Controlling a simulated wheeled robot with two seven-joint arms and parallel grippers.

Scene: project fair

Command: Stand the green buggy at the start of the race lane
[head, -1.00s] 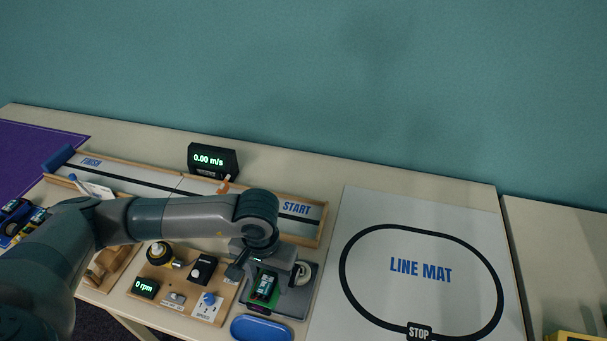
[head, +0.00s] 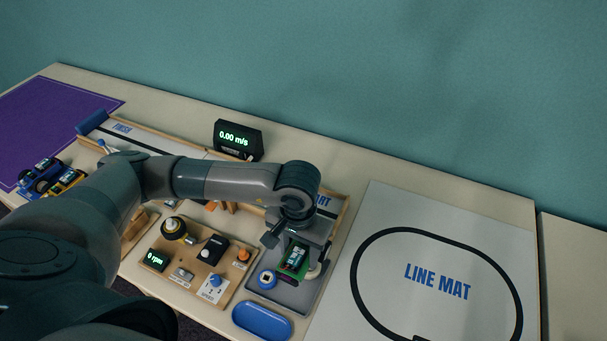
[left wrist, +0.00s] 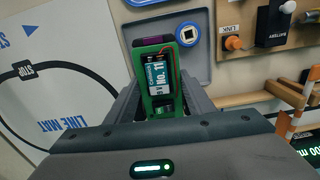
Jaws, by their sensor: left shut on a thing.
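The green buggy (head: 293,259) is in my left gripper (head: 296,252), over the grey tray (head: 306,291). In the left wrist view the green buggy (left wrist: 160,78) sits between the two fingers of my left gripper (left wrist: 158,90), with a battery labelled No. 11 on top. Its wheels are not clear to see. The race lane (head: 157,146) runs behind the arm, from the blue FINISH end at the left to the START end (head: 330,203) at the right, which my arm partly covers. My right gripper is out of view.
A wooden board with a motor, knobs and an rpm display (head: 155,260) lies left of the tray. A blue dish (head: 262,320) is in front. The line mat (head: 390,215) lies to the right. Blue and yellow buggies (head: 45,178) stand far left.

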